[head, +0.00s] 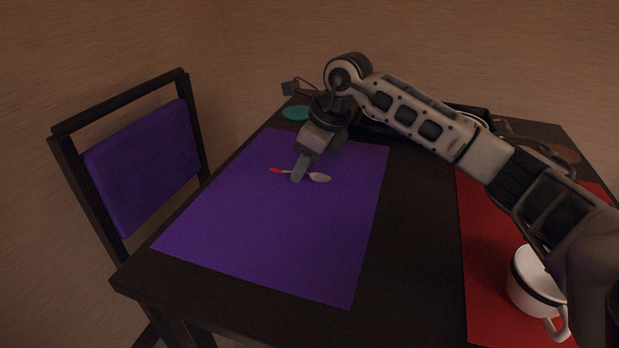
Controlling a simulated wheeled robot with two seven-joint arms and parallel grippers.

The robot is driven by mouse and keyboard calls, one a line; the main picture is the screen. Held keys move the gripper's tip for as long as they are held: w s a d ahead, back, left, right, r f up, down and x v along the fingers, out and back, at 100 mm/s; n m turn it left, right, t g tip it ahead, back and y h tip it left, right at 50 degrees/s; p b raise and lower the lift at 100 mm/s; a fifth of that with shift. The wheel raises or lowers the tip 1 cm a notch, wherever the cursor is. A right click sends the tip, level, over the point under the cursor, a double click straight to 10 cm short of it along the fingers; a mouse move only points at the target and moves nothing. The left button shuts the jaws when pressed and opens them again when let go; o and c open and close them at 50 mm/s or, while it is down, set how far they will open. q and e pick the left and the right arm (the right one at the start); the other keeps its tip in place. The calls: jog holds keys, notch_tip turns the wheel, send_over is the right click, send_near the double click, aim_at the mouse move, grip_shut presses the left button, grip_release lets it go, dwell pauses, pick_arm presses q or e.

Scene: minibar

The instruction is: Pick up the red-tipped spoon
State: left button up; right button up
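The red-tipped spoon (319,177) lies on the purple placemat (260,230), near its far edge. Its red tip (275,170) points left and its pale bowl points right. My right gripper (298,176) reaches down over the middle of the spoon, with its fingers hiding part of the handle. I cannot tell whether the fingers are closed around the handle or only beside it. My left gripper is out of the picture.
A white cup (531,283) stands on the red placemat (480,255) at right. A teal disc (297,113) and a dark tray (470,110) are at the table's far side. A purple-backed chair (145,165) stands left. The purple mat's near part is clear.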

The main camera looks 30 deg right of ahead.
grip_shut()
jog(key=shift+r, duration=0.2)
